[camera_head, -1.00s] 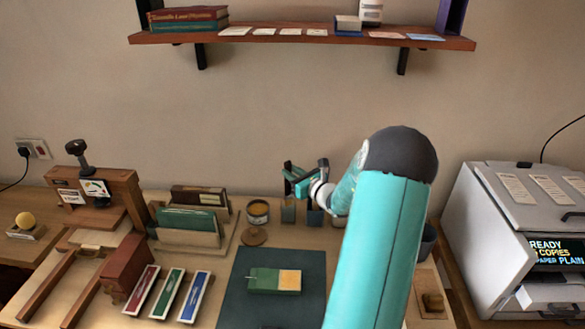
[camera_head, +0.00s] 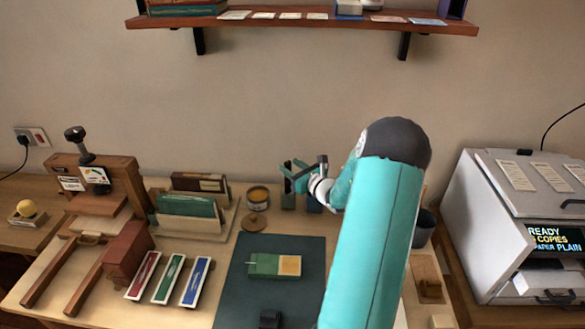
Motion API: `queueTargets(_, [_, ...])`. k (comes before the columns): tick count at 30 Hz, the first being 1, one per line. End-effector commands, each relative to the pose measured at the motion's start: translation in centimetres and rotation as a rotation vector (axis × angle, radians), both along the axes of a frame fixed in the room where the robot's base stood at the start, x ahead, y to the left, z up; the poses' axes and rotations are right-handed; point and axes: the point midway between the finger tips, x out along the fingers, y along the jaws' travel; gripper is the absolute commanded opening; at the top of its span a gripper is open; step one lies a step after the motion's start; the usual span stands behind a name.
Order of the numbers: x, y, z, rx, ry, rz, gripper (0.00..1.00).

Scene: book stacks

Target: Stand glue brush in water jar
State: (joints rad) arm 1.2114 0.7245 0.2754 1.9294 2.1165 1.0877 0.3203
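My gripper (camera_head: 304,177) is above the back of the desk, with its two fingers spread apart and nothing clearly seen between them. An open round pot (camera_head: 258,196) with tan contents stands to its left; I cannot tell whether it holds glue. A dark cup (camera_head: 426,224) stands right of my arm, partly hidden by it; it may be the water jar, but I cannot see inside. Small dark upright blocks (camera_head: 288,202) stand just under the gripper. I cannot make out the glue brush in this view.
A dark green mat (camera_head: 238,300) bears a green and cream book (camera_head: 274,266). Red, green and blue boxes (camera_head: 169,279) and a wooden press (camera_head: 110,203) are left. A copier (camera_head: 500,235) stands right. A wall shelf (camera_head: 290,24) hangs above. My arm hides part of the desk.

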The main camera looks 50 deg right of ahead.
Motion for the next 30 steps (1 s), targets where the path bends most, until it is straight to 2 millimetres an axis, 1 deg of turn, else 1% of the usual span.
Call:
queueTargets(9, [-0.1, 0.0, 0.0, 0.0, 0.001, 0.0, 0.48])
queueTargets(11, [-0.4, 0.0, 0.0, 0.0, 0.001, -0.001, 0.48])
queueTargets(14, [-1.4, 0.0, 0.1, -0.002, 0.001, -0.002, 0.48])
queueTargets(17, [-3.1, 0.2, 0.2, 0.0, 0.002, -0.003, 0.48])
queueTargets(24, [-8.5, 0.8, 0.4, 0.0, 0.001, -0.004, 0.48])
queueTargets(30, [-12.1, 1.3, 0.6, -0.001, 0.001, -0.002, 0.48])
